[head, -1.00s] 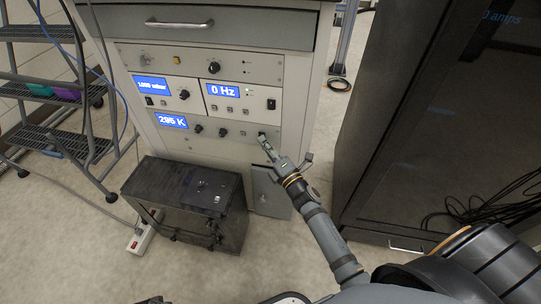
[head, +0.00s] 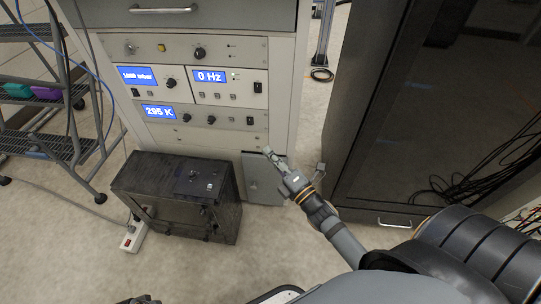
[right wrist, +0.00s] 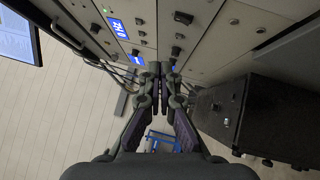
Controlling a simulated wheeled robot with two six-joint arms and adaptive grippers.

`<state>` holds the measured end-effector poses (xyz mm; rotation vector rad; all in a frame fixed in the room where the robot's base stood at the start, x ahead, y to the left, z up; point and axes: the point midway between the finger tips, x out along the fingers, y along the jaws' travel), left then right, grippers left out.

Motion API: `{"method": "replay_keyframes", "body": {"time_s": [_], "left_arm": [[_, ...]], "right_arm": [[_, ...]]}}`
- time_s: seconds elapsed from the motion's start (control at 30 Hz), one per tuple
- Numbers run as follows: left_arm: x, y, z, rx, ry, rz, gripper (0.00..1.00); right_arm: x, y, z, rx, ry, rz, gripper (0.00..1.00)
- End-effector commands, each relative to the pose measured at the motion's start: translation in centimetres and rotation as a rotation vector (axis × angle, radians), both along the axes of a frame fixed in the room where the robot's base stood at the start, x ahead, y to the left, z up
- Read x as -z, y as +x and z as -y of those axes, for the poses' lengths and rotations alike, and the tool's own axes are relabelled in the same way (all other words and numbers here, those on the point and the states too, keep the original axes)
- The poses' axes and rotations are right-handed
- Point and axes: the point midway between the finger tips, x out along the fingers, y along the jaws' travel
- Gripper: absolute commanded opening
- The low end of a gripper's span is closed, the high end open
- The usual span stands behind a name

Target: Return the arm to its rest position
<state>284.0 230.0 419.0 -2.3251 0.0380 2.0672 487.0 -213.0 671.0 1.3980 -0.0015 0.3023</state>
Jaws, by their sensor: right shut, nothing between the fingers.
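My right gripper (head: 268,152) is shut and empty. In the head view its fingertips are in front of the lower right of the instrument rack (head: 210,138), below the panel reading 295 K (head: 159,112). In the right wrist view the closed fingers (right wrist: 164,70) point toward the rack's panels, with nothing between them. Whether the fingertips touch the rack cannot be told, but they appear apart from the switches. My right arm (head: 345,240) reaches in from the lower right. My left gripper does not show.
A black box unit (head: 150,180) stands on the floor left of my right gripper. A dark cabinet (head: 385,120) stands to the right, with loose black cables. A step ladder (head: 60,100) is at the left, and a power strip (head: 130,236) lies on the floor.

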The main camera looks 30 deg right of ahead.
Motion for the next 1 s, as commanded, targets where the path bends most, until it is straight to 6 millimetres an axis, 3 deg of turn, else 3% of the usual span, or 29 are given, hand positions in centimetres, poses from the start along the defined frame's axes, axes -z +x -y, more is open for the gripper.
{"method": "replay_keyframes", "body": {"time_s": [0.4,0.5,0.57,0.67,0.7,0.8,1.0], "left_arm": [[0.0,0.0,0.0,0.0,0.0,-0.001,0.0],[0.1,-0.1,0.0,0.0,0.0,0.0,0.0],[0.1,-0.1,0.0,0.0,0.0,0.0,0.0],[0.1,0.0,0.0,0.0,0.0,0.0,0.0],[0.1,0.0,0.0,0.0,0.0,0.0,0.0],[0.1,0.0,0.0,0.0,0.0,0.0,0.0],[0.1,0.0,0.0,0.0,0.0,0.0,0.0]], "right_arm": [[0.0,0.0,0.0,0.0,0.001,-0.001,0.0],[1.0,0.2,0.5,0.021,0.049,-0.058,0.0],[2.9,0.4,1.3,0.058,0.139,-0.159,0.0],[8.4,-0.2,3.1,0.187,0.399,-0.433,0.0],[11.0,-1.1,3.8,0.259,0.523,-0.554,0.0],[16.3,-4.2,4.5,0.444,0.789,-0.803,0.0],[22.2,-11.1,3.9,0.782,1.131,-1.11,0.0]]}}
